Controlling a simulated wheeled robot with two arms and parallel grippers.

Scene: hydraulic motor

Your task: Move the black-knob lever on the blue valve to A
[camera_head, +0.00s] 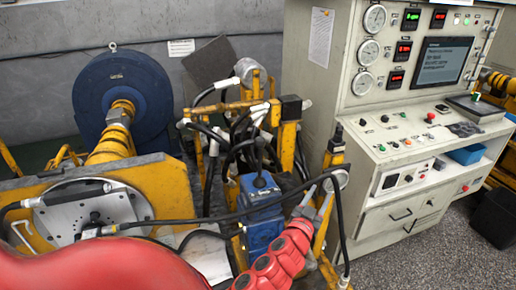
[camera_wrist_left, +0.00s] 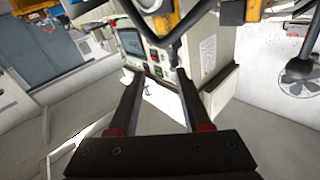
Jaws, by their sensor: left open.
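The blue valve (camera_head: 262,222) stands upright in the middle of the head view, among hoses and yellow frame parts. Its black-knob lever (camera_head: 260,182) rises from the top; its exact tilt and the letter marks are too small to read. My left gripper (camera_head: 322,195) is to the right of the valve, apart from the lever. In the left wrist view my left gripper (camera_wrist_left: 158,75) is open, with its two dark fingers spread and nothing between them. I cannot make out the lever in that view. My right gripper is not in view.
A black hose (camera_head: 337,215) passes close to my left gripper. A grey control console (camera_head: 365,140) with gauges and a screen stands at the right; it also shows between and beyond the fingers in the wrist view (camera_wrist_left: 222,90). A blue motor (camera_head: 105,95) is at the back left.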

